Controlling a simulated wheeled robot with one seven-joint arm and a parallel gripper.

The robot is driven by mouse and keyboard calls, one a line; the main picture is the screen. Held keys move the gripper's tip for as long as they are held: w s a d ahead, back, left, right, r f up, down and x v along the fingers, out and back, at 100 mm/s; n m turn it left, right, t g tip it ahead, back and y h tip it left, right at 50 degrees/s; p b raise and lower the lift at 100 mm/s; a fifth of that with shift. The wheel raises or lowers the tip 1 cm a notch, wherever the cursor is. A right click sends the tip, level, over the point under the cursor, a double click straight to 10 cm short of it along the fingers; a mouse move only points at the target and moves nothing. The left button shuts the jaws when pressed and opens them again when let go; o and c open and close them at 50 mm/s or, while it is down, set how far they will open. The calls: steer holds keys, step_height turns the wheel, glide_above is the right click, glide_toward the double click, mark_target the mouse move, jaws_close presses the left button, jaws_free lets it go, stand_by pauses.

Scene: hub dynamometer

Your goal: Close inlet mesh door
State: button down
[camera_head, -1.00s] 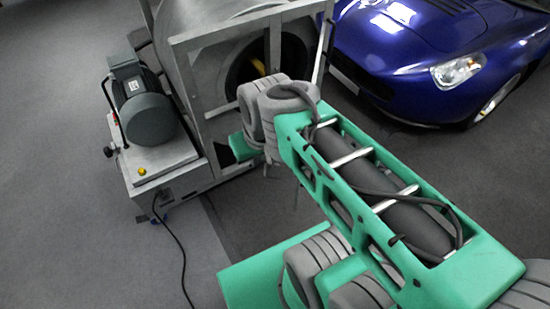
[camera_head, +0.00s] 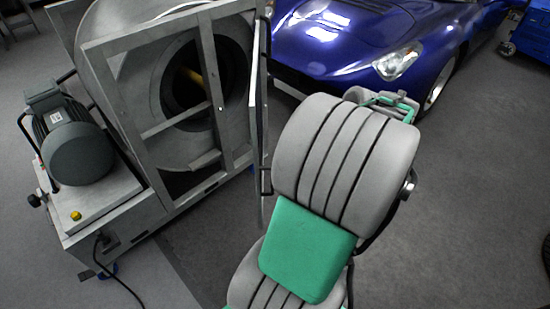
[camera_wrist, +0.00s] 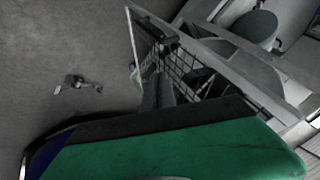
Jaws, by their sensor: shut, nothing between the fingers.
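The inlet mesh door (camera_head: 259,100) stands swung open on the right side of the blower's front frame (camera_head: 170,100), seen nearly edge-on in the head view. The round inlet behind the frame is uncovered. In the wrist view a dark wire mesh panel (camera_wrist: 192,68) with a pale frame shows just beyond my gripper (camera_wrist: 158,88). The fingers are together and empty, and they overlap the mesh in the picture; I cannot tell whether they touch it. In the head view my arm covers the space right of the door, and the fingertips are hidden.
A grey motor (camera_head: 75,145) sits on the machine's base at left, with a cable running over the floor. A blue car (camera_head: 360,40) stands behind the door and my arm. Grey floor at right (camera_head: 470,190) is mostly clear. A small object (camera_wrist: 76,83) shows in the wrist view.

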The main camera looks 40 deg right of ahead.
steer(key=w+a+f+b, duration=0.2)
steer(key=w+a+f, duration=0.2)
steer(key=w+f, duration=0.3)
steer(key=shift+w+f, duration=0.25)
steer(key=shift+w, duration=0.45)
steer(key=shift+a, duration=0.1)
